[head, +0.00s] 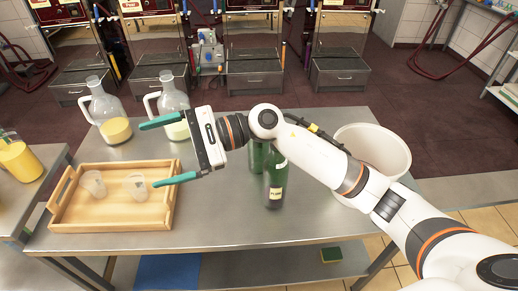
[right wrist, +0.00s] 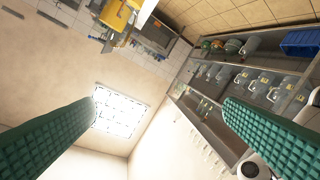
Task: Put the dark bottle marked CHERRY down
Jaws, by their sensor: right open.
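Two dark green bottles stand upright on the steel table behind and under my right arm. The nearer bottle (head: 275,180) has a pale label that seems to read PLUM. The other bottle (head: 256,158) is mostly hidden by the arm and the nearer bottle, and its label cannot be read. My right gripper (head: 149,155) is open and empty, its teal fingers pointing left above the table and tray, apart from the bottles. In the right wrist view its fingers (right wrist: 158,106) are spread with nothing between them. My left gripper is not in view.
A wooden tray (head: 112,222) with two clear cups sits at the left of the steel table (head: 225,225). Two glass jugs (head: 107,112) (head: 172,101) stand behind. A white bin (head: 372,150) is at the right. The table's front middle is clear.

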